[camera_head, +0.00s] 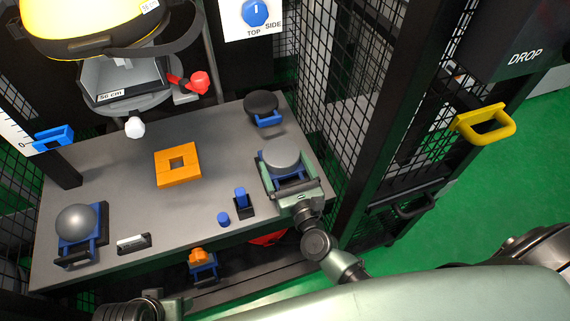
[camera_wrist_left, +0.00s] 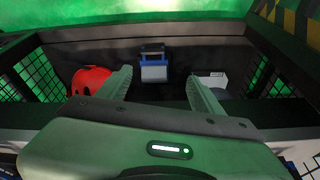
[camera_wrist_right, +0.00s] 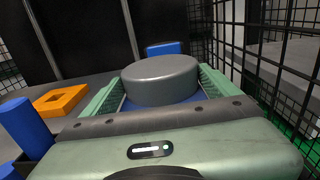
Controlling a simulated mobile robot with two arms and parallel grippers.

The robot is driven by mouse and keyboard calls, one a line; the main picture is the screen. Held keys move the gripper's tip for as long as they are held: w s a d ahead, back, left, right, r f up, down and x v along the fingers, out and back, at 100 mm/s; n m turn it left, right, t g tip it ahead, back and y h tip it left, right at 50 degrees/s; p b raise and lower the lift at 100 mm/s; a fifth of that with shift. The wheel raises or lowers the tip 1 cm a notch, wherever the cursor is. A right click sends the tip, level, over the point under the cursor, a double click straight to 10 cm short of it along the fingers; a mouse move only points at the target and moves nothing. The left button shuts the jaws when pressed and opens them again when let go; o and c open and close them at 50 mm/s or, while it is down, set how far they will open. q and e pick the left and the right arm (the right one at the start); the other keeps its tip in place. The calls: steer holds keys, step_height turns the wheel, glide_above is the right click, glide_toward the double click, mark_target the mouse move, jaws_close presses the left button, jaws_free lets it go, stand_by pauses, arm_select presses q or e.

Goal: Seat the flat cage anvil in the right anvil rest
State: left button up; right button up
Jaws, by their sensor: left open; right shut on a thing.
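The flat cage anvil (camera_head: 281,153) is a grey disc on a blue base, at the right of the grey table. My right gripper (camera_head: 283,164) is shut on its blue base, with one finger on each side. In the right wrist view the disc (camera_wrist_right: 160,80) sits level between the fingers. Whether the base touches the table or a rest is hidden by the gripper. I cannot make out the right anvil rest beneath it. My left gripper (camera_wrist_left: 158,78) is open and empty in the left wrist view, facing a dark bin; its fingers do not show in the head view.
A black disc on a blue base (camera_head: 262,103) stands just behind the anvil. An orange square plate (camera_head: 165,174) lies mid-table. A blue peg (camera_head: 241,198) stands left of my right gripper; mesh (camera_head: 335,130) closes the right side.

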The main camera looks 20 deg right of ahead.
arm_select(q)
steer(key=shift+b+v, duration=0.95)
steer(key=shift+v, duration=1.3)
arm_select(e)
steer(key=shift+f, duration=0.7)
arm_select(q)
steer(key=shift+a, duration=0.1)
steer(key=shift+f, duration=0.15)
arm_select(e)
steer(key=shift+f, duration=0.1)
steer(key=o, duration=1.8)
steer(key=shift+s+f, duration=0.15)
steer(key=shift+f, duration=0.15)
arm_select(q)
steer(key=shift+f+b, duration=0.15)
steer(key=shift+b, duration=0.2)
arm_select(e)
steer(key=shift+s+d+r, duration=0.1)
steer(key=shift+s+r, duration=0.05)
steer(key=shift+s, duration=1.75)
steer(key=shift+s+d+r, duration=0.1)
steer(key=shift+s, duration=1.8)
arm_select(q)
steer(key=shift+s, duration=0.15)
arm_select(e)
steer(key=shift+s, duration=0.1)
